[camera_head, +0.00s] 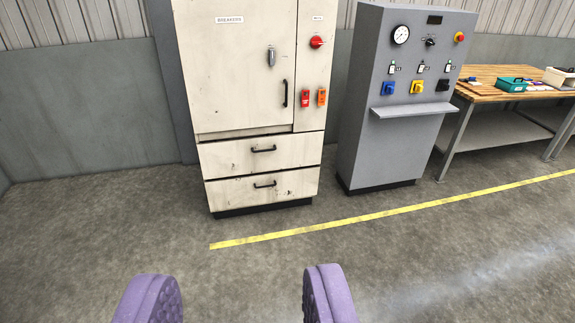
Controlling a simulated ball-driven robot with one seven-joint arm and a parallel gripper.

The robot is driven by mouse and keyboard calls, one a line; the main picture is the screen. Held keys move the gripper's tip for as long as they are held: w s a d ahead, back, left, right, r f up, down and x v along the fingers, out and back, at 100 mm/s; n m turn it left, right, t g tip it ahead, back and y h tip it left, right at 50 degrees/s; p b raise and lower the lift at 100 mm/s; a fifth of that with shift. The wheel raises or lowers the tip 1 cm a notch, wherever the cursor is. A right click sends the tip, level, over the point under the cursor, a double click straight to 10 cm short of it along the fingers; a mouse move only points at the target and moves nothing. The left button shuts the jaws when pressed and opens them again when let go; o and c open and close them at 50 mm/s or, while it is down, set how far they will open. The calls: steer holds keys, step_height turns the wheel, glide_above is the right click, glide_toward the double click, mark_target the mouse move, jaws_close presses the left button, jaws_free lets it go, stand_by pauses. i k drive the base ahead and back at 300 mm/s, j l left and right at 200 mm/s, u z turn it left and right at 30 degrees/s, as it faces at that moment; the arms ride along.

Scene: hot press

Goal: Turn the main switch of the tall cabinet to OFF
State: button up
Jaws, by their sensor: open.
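The tall cream cabinet (245,165) stands against the back wall, left of the picture's middle. Its door carries a label reading BREAKERS. The red round main switch (316,42) sits high on the narrow right panel, under a small label too small to read surely. Its exact setting is too small to tell. My gripper (235,300) shows its two purple fingers at the bottom edge, wide apart and empty. It is well away from the cabinet, with open floor between.
A red tag (305,98) and an orange tag (321,97) hang below the switch. A grey control console (385,150) with a protruding shelf stands right of the cabinet. A wooden workbench (500,82) is farther right. A yellow line (390,213) crosses the clear floor.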

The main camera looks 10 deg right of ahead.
mark_target(316, 42)
steer(key=i+z, duration=0.3)
steer(key=i, duration=1.9)
steer(key=i+u, duration=0.15)
steer(key=i, duration=0.25)
steer(key=i+l+u, duration=0.1)
steer(key=i, duration=0.35)
steer(key=i+l+u, duration=0.15)
steer(key=i, duration=0.25)
steer(key=i+l+u, duration=0.1)
steer(key=i+l, duration=0.15)
steer(key=i, duration=0.15)
